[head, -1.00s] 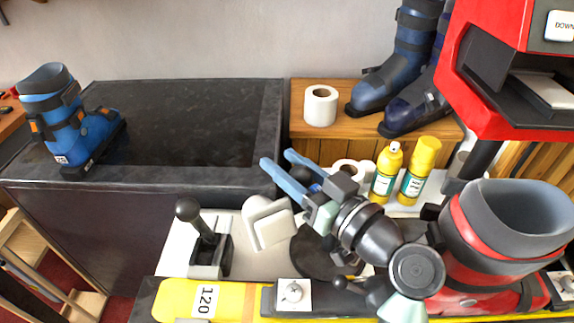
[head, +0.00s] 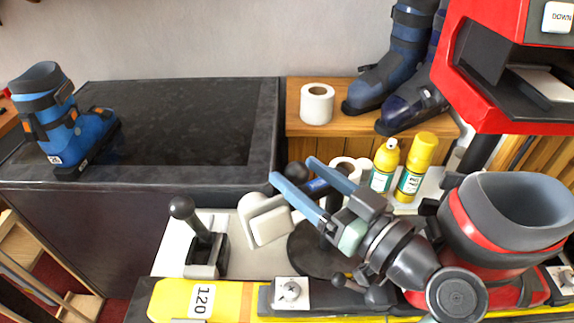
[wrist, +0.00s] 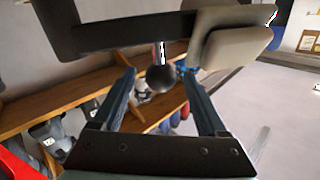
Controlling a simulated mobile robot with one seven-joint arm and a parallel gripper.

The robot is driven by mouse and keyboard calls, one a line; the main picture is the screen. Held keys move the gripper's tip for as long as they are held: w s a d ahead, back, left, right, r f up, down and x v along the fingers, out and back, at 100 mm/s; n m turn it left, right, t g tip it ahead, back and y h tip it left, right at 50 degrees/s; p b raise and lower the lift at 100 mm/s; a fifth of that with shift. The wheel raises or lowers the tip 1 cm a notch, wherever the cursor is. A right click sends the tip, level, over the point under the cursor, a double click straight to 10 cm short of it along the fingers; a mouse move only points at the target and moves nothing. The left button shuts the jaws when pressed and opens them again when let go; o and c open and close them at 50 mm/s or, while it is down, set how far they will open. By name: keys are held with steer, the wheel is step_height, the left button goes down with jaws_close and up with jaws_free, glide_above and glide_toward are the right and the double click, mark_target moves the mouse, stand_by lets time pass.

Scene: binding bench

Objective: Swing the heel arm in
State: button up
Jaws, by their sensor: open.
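The heel arm shows as a dark bar in the wrist view (wrist: 130,36), with a beige pad at its right end and a black ball knob (wrist: 160,79) on a short stem. In the head view its cream pad (head: 268,226) is left of my gripper, and the knob (head: 297,172) shows near my fingertips. My gripper (head: 293,170) is open, with blue fingers. In the wrist view the knob appears between my fingertips (wrist: 158,73), with gaps on both sides. I cannot tell the depth between them. My gripper hides part of the heel arm's post.
A red and grey boot (head: 510,225) stands at the right by a yellow ski (head: 240,300) marked 120. A black ball-topped lever (head: 197,235) is at the left. Yellow bottles (head: 415,170) and paper rolls stand behind. A red machine (head: 490,90) overhangs the right.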

steer(key=b+v, duration=0.1)
steer(key=v, duration=0.6)
steer(key=shift+s+d, duration=0.15)
